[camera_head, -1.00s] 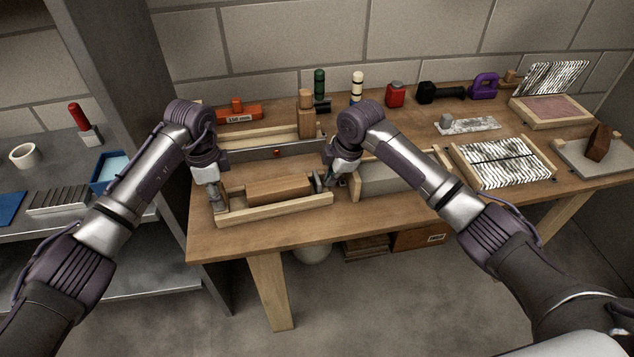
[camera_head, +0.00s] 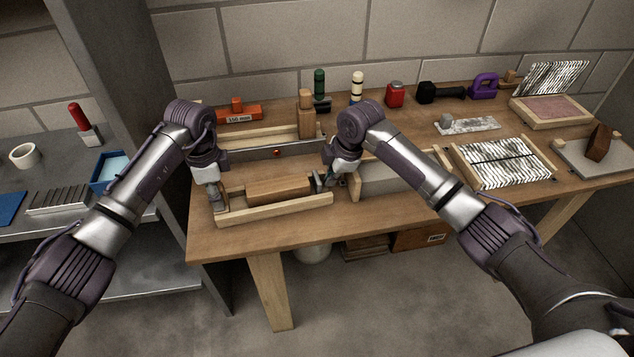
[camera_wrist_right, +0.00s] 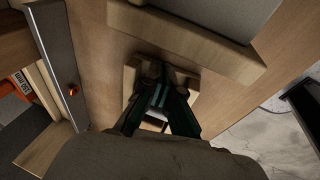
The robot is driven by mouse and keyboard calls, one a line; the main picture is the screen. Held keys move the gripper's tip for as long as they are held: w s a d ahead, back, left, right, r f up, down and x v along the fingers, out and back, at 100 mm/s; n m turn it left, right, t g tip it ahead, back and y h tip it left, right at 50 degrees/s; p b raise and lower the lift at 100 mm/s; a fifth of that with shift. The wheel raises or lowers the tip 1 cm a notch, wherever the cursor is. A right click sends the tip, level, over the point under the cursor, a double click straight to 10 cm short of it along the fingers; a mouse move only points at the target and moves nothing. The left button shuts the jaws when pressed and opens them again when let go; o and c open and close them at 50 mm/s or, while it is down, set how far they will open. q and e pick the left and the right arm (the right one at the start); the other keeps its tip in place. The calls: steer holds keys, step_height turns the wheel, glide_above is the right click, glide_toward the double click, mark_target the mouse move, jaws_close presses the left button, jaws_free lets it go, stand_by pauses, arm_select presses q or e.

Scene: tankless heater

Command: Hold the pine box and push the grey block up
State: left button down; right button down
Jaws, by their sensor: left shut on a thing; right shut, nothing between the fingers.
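The pine box (camera_head: 275,209) lies on the bench at the front left, a low open frame with a long brown wooden block (camera_head: 280,187) inside. A small dark grey block (camera_head: 316,182) stands at the right end of the brown block. My left gripper (camera_head: 216,200) is shut on the left end of the pine box. My right gripper (camera_head: 326,182) is shut and empty at the box's right end, close beside the grey block; contact cannot be told. In the right wrist view its fingers (camera_wrist_right: 162,88) are together over pale wood, and they hide what lies beneath.
A pine-edged grey panel (camera_head: 392,180) stands right of my right gripper. A metal rail (camera_head: 250,155) with a red knob (camera_head: 277,153) runs behind the box. A slatted rack (camera_head: 505,162) is farther right. The bench front edge is clear.

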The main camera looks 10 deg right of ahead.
mark_target(308, 180)
steer(key=shift+a, duration=0.1)
steer(key=shift+s+a, duration=0.15)
steer(key=shift+a, duration=1.7)
steer(key=shift+s+a, duration=0.1)
steer(key=shift+a, duration=1.7)
steer(key=shift+d, duration=0.75)
steer(key=shift+r, duration=3.5)
arm_select(q)
steer(key=c, duration=0.7)
jaws_free()
arm_select(e)
steer(key=shift+w, duration=0.1)
arm_select(q)
step_height(308, 180, up, 12)
steer(key=shift+f, duration=0.1)
